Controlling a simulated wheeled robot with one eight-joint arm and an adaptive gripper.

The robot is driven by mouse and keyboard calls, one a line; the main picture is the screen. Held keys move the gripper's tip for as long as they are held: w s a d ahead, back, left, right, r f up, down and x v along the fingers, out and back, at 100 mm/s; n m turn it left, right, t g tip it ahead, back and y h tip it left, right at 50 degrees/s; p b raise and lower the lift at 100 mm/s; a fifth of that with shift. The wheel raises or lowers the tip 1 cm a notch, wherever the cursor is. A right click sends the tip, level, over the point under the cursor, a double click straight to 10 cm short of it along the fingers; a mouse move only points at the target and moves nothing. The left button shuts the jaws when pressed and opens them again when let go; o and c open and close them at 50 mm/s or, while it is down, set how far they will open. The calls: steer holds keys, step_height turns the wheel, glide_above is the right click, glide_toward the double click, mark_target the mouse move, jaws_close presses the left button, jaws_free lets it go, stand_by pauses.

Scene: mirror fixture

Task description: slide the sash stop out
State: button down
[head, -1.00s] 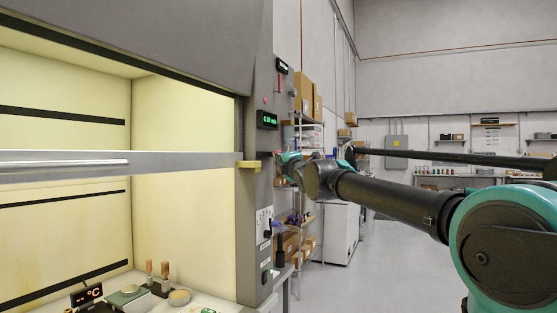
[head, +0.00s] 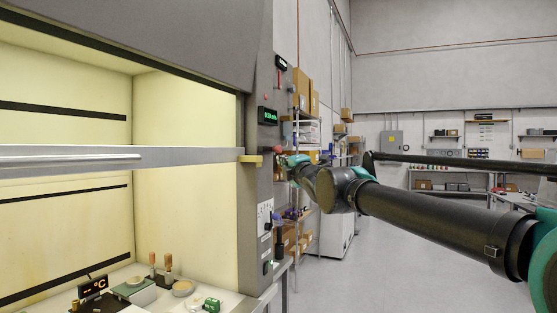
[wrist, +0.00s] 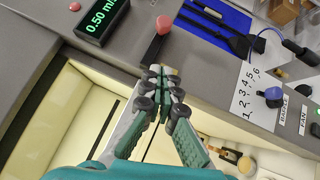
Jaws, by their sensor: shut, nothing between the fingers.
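The sash stop is a small yellow block (head: 250,160) at the right end of the grey sash bar (head: 190,155), against the hood's right post. In the wrist view a bit of yellow (wrist: 172,70) shows just beyond my fingertips, mostly hidden by them. My gripper (wrist: 161,82) is shut with nothing held, its dark pads close together near the yellow piece. In the head view it is small, at the front of the post, right of the stop. I cannot tell whether it touches the stop.
A dark lever with a red tip (wrist: 163,24) stands just past my fingertips. A green readout (wrist: 100,18) and a numbered plate with a blue knob (wrist: 273,94) are on the post. Bottles and instruments sit inside the hood. Open floor (head: 400,250) lies to the right.

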steer(key=shift+v, duration=1.2)
steer(key=s+d+f+m+g+h, duration=0.1)
steer(key=d+f+m+g+h, duration=0.3)
steer(key=f, duration=0.6)
steer(key=s+d+f+m+t+h, duration=0.1)
steer(key=d+f+m, duration=0.5)
steer(key=f, duration=0.5)
steer(key=s+d+f+m+g+h, duration=0.1)
steer(key=d+f+m+g+h, duration=0.2)
steer(key=d+f, duration=0.5)
steer(key=s+d+f+m+g, duration=0.2)
steer(key=s+f+m+g, duration=0.2)
steer(key=s+f, duration=0.8)
steer(key=s+d+f+m+g, duration=0.3)
steer(key=s+f+m, duration=0.5)
steer(key=s+f, duration=0.5)
step_height(320, 180, down, 5)
steer(key=shift+f+g+h, duration=0.2)
steer(key=shift+g+h, duration=0.2)
steer(key=shift+s+d, duration=0.1)
steer(key=shift+s, duration=0.05)
